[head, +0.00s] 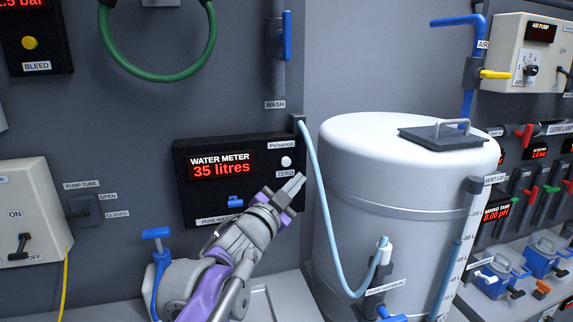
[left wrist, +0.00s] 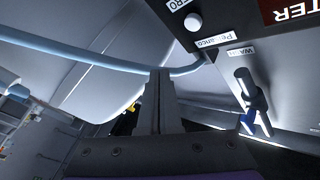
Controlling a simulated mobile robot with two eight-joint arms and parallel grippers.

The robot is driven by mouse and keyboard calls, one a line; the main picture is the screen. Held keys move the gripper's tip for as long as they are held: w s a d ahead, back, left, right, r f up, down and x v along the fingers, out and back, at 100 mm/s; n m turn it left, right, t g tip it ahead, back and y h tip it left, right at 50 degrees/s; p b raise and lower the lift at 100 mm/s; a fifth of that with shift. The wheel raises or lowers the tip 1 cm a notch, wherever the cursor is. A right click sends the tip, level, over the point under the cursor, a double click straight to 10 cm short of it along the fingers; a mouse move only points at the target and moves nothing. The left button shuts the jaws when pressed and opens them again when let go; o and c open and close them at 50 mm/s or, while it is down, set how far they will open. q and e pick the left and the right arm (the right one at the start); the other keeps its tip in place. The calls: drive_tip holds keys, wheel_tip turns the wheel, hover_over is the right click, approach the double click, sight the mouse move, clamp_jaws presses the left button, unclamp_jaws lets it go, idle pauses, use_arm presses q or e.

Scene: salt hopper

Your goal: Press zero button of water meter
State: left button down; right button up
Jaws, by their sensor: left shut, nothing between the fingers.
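The water meter (head: 182,187) is a black box on the grey wall, its red display reading 35 litres. Its white round zero button (head: 286,161) is at the right side, above the label ZERO. The button also shows in the left wrist view (left wrist: 193,22), near the top. My left gripper (head: 298,180) is shut and empty. In the head view its fingertips are just below and right of the button, over the meter's lower right edge. In the left wrist view its closed fingers (left wrist: 160,75) appear apart from the button. My right gripper is not in view.
A large white tank (head: 360,190) stands just right of the meter. A pale blue hose (head: 318,185) hangs between them. A blue-handled wash valve (head: 286,40) is above. A blue tap handle (head: 157,233) and a white switch box (head: 35,195) are at left.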

sight(290, 161)
use_arm(q)
drive_tip(key=w+a, duration=0.2)
drive_tip(key=w, duration=0.4)
drive_tip(key=shift+w, duration=0.25)
drive_tip(key=shift+a, duration=0.1)
idle(1.7)
drive_tip(key=shift+w+a, duration=0.15)
drive_tip(key=shift+w, duration=0.3)
drive_tip(key=shift+f, duration=0.1)
drive_tip(key=shift+w+a+r, duration=0.2)
drive_tip(key=shift+w+r, duration=0.05)
drive_tip(key=shift+w, duration=0.25)
idle(1.3)
drive_tip(key=shift+s+d+f, duration=0.1)
drive_tip(key=shift+s, duration=0.05)
drive_tip(key=shift+s+d+f, duration=0.1)
drive_tip(key=shift+s+d, duration=0.05)
drive_tip(key=shift+s, duration=0.5)
drive_tip(key=shift+f, duration=0.1)
